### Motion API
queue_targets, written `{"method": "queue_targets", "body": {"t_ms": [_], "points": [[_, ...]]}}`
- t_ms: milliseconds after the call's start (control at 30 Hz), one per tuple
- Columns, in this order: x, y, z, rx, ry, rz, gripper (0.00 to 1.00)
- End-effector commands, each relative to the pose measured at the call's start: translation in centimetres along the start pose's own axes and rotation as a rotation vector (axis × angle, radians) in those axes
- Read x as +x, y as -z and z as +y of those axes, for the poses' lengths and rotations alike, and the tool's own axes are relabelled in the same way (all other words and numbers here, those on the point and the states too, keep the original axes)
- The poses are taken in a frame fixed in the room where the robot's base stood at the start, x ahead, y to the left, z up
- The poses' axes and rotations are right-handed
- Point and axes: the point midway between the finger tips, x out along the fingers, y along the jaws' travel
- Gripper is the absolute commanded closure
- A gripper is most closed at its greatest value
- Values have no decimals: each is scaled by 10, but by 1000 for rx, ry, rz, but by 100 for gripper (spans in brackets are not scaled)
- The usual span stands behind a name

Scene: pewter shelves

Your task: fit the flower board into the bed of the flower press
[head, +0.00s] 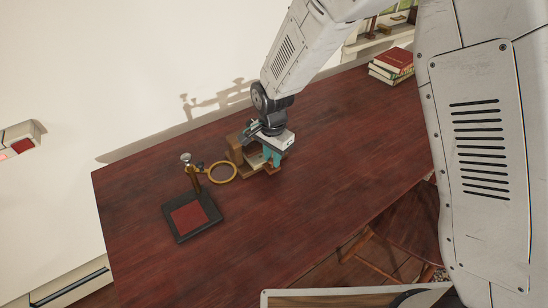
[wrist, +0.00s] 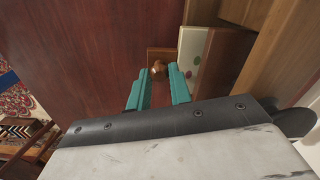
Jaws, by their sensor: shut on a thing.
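The flower board (wrist: 190,52) shows in the wrist view as a pale panel with green and reddish spots, beside a brown plate with a round wooden knob (wrist: 158,69). My gripper (wrist: 160,68) has its teal fingers closed on either side of that knob. The flower press (head: 236,152) is a wooden frame standing on the table in the head view; its wood (wrist: 262,50) fills the right of the wrist view, close beside the board. My gripper (head: 275,163) is low at the press's right front side and hides part of it. Whether the board lies flat in the bed cannot be told.
A stand with a black base (head: 172,222), a red pad and a brass ring (head: 222,172) is left of the press. Books (head: 392,65) lie at the far right. The dark red tabletop (head: 310,195) is clear in front and to the right.

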Motion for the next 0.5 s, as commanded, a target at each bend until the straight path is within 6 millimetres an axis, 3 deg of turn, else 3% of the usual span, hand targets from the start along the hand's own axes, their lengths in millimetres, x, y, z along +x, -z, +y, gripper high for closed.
{"method": "queue_targets", "body": {"t_ms": [500], "points": [[1, 2, -8, 0, 1, 0, 100]]}}
